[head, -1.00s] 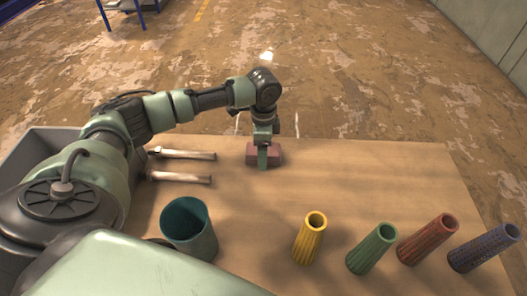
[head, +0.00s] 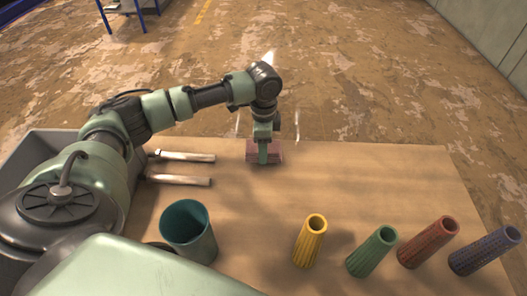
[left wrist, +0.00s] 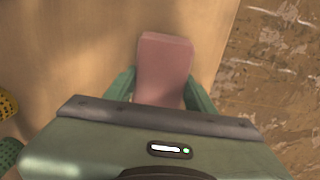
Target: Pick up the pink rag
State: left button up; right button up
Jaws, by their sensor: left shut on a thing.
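The pink rag (head: 252,152) is a folded, block-like piece near the far edge of the table. My left gripper (head: 263,155) points down at it, with one green finger across its near side. In the left wrist view the rag (left wrist: 164,68) sits between the two green fingers of the left gripper (left wrist: 160,95), which are shut on its sides. I cannot tell whether the rag is clear of the table top. My right gripper is not in view.
The wooden table (head: 390,190) has free room around the rag. Two metal-and-white tools (head: 182,181) lie left of it. A teal cup (head: 188,235) and yellow (head: 310,243), green (head: 372,252), red (head: 428,243) and blue (head: 484,250) ribbed tubes stand nearer. A grey bin (head: 40,150) is at left.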

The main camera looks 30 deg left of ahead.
pick_arm(q)
notch_tip(320, 180, up, 18)
jog(key=shift+b, duration=0.3)
jog(key=o, duration=0.8)
jog(key=c, duration=0.6)
jog(key=shift+f, duration=0.1)
